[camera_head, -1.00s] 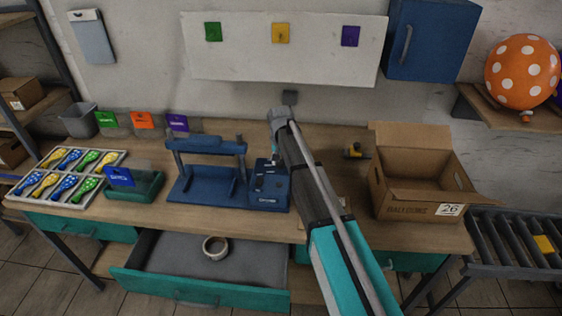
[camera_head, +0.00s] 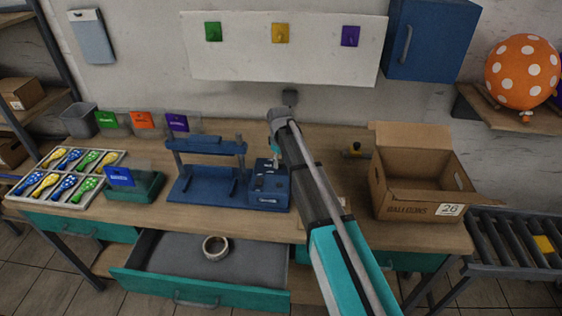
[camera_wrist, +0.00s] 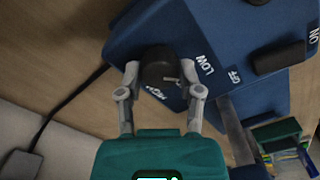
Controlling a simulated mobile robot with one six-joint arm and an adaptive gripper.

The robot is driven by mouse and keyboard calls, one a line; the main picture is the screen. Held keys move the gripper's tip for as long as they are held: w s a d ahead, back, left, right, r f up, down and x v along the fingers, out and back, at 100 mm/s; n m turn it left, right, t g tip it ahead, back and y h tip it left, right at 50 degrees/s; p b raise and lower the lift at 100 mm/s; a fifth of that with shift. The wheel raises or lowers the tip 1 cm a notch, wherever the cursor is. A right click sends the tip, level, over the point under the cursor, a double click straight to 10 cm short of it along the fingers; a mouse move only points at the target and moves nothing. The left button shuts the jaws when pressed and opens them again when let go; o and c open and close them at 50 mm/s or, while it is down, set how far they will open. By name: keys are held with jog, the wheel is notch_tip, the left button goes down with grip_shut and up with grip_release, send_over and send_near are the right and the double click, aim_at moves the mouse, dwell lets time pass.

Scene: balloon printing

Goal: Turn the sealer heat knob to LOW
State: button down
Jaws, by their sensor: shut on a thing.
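The blue sealer (camera_head: 207,188) stands on the workbench, with its control box (camera_head: 270,192) at its right end. In the wrist view the sealer's blue panel (camera_wrist: 235,35) carries a round black heat knob (camera_wrist: 158,66). The word LOW is printed to the right of the knob, and another label below it is partly hidden by a finger. A small light mark shows on the knob's lower right; I cannot tell exactly which label it points at. My gripper (camera_wrist: 161,70) is shut on the knob, one finger on each side. In the head view my arm ends over the control box.
A black switch (camera_wrist: 278,58) sits on the same panel, near ON. An open cardboard box (camera_head: 420,195) stands to the right of my arm. A tray of balloons (camera_head: 97,187) and a green holder (camera_head: 150,188) are at left. An open drawer (camera_head: 180,290) juts out below.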

jog(key=shift+n, duration=1.6)
jog(key=shift+c, duration=1.3)
grip_release()
jog(key=s+d+m, duration=0.1)
jog(key=s+d, duration=0.2)
jog(key=d, duration=0.1)
jog(key=s+d+m, duration=0.2)
jog(key=s+d, duration=0.2)
jog(key=s+d+m, duration=0.2)
jog(key=s+d, duration=0.1)
jog(key=d, duration=0.1)
jog(key=shift+s, duration=0.35)
jog(key=s+d+m, duration=0.8)
jog(key=s+d, duration=0.3)
jog(key=s, duration=0.4)
jog(key=shift+d+m, duration=0.2)
jog(key=shift+m, duration=0.2)
jog(key=shift+s, duration=0.1)
